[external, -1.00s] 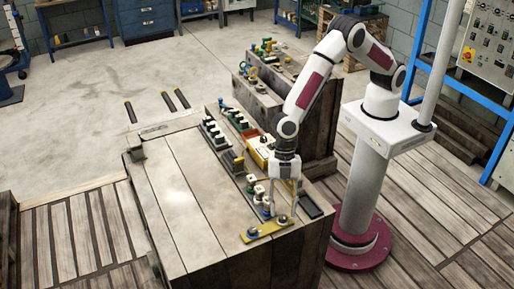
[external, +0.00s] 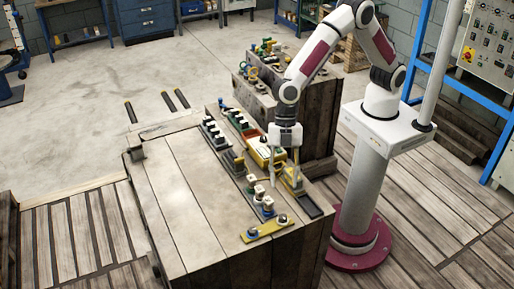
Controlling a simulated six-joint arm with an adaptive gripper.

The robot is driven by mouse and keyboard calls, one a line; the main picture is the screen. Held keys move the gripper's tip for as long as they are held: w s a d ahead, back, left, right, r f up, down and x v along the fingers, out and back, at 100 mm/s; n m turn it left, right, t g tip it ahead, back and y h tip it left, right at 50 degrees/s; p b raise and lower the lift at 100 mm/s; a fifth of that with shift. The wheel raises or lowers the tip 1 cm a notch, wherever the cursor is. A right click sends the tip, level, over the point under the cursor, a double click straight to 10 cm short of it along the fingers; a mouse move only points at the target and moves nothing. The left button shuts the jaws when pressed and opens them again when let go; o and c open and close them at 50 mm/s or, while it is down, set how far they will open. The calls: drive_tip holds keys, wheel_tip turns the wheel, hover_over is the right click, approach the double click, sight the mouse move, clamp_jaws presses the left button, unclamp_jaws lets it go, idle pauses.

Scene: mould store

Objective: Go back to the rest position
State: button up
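My gripper (external: 285,179) hangs pointing down over the right end of the wooden bench (external: 185,200). Its two fingers are spread apart, and I see nothing held between them. The fingertips are close to a yellow piece (external: 292,182); whether they touch it I cannot tell. A yellow plate (external: 265,230) with dark round knobs lies near the bench's front right corner, apart from the gripper. Several small white-topped parts on blue bases (external: 262,200) stand just left of and below the gripper.
A yellow box (external: 262,153) sits just behind and left of the gripper. A dark tray (external: 310,206) lies at the bench's right edge. Rows of dark parts (external: 212,133) stand farther back. A second bench (external: 265,90) with fittings is behind. The bench's left half is bare.

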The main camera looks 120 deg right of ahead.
idle(0.8)
drive_tip(key=s+d+m+g, duration=0.2)
drive_tip(key=s+d+m, duration=0.1)
drive_tip(key=s+m, duration=0.3)
drive_tip(key=s+d+r+m+t+h, duration=0.1)
drive_tip(key=s+d+r, duration=0.4)
drive_tip(key=s, duration=0.5)
drive_tip(key=s+d+r+m+t+h, duration=0.1)
drive_tip(key=s+d+r+m+t, duration=0.1)
drive_tip(key=s+d+r, duration=0.3)
drive_tip(key=s+d+r+m+t+h, duration=0.2)
drive_tip(key=s+d+r, duration=0.3)
drive_tip(key=s+r, duration=0.6)
drive_tip(key=s+m, duration=0.1)
drive_tip(key=s, duration=0.2)
drive_tip(key=shift+s+d, duration=0.2)
drive_tip(key=shift+s, duration=0.2)
drive_tip(key=shift+w+m, duration=0.1)
drive_tip(key=shift+m, duration=0.2)
idle(1.6)
